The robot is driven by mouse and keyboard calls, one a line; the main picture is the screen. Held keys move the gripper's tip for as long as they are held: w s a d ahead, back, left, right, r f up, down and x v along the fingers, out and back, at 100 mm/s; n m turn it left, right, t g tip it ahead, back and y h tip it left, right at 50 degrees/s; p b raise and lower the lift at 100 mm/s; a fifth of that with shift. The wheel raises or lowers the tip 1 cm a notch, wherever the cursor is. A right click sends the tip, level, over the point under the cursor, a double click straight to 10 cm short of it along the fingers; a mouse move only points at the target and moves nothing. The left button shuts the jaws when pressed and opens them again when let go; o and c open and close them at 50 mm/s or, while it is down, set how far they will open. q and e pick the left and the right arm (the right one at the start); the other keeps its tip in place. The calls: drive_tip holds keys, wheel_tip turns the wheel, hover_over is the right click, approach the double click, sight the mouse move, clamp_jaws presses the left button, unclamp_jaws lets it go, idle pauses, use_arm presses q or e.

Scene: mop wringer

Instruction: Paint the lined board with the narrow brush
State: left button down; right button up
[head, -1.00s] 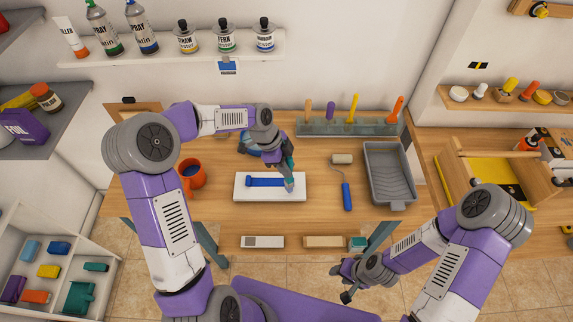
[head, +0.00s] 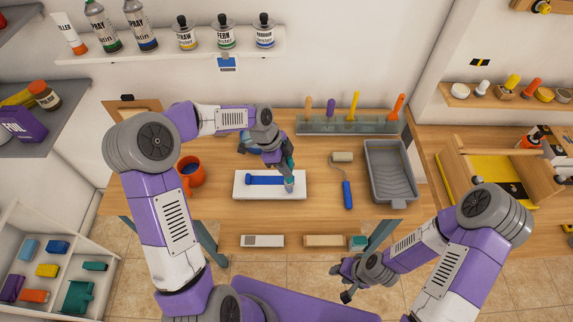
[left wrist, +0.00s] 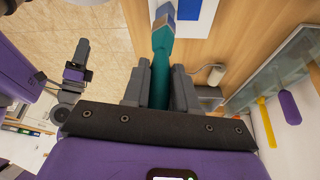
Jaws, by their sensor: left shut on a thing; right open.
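The white lined board (head: 245,193) lies flat on the workbench, with a broad blue painted stripe (head: 262,180) along it. My left gripper (head: 285,167) is shut on a teal-handled narrow brush (head: 289,180) above the board's right end. In the left wrist view the teal brush (left wrist: 162,65) runs between the two fingers (left wrist: 160,88), its tip over the blue and white board (left wrist: 195,18). Whether the tip touches the board is unclear. My right gripper (head: 345,281) is open and empty in front of the bench, away from the board.
A roller with a blue handle (head: 346,185) and a grey paint tray (head: 390,175) lie to the right. A holder (head: 345,125) with several upright tools stands at the back.

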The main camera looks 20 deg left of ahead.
sight(291, 158)
use_arm(q)
drive_tip(key=shift+a, duration=0.1)
drive_tip(key=shift+s+a+p, duration=1)
drive_tip(key=shift+s+a, duration=0.8)
drive_tip(key=shift+a, duration=4.4)
drive_tip(key=shift+w+d+b, duration=0.45)
drive_tip(key=shift+w+d, duration=0.15)
drive_tip(key=shift+d, duration=1.55)
drive_tip(key=shift+w+d+b, duration=0.45)
drive_tip(key=shift+w+d, duration=0.2)
drive_tip(key=shift+d, duration=1.45)
drive_tip(key=shift+w+d+b, duration=0.45)
drive_tip(key=shift+w+d, duration=0.15)
drive_tip(key=shift+d, duration=1.55)
drive_tip(key=shift+r, duration=0.1)
drive_tip(key=shift+a, duration=0.1)
wheel_tip(291, 158, up, 7)
drive_tip(key=p, duration=0.5)
drive_tip(key=shift+r, duration=0.1)
